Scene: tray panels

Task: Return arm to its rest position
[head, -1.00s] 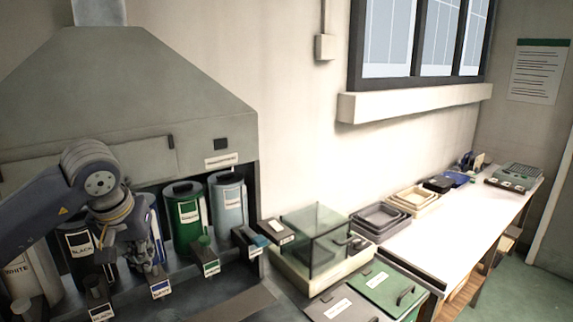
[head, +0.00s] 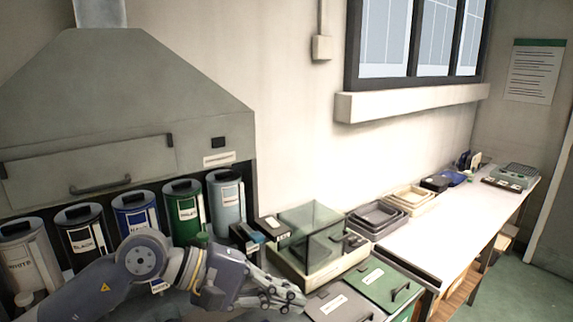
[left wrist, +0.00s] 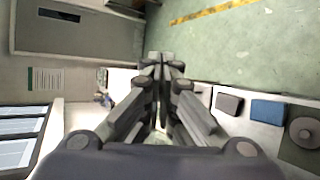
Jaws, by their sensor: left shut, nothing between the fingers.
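My left arm reaches in from the lower left in the head view. Its gripper (head: 290,298) points right, in front of the canister row and close to the grey lidded bin. In the left wrist view the fingers of my left gripper (left wrist: 160,62) are together with nothing between them. My right gripper is not in view.
White, black, blue (head: 137,212), green (head: 184,212) and pale canisters (head: 227,197) stand under the grey hood (head: 120,100). A clear-lidded box (head: 312,240), a green-lidded bin (head: 385,284) and a grey-lidded bin (head: 343,303) lie to the right. The white bench (head: 440,235) is largely clear.

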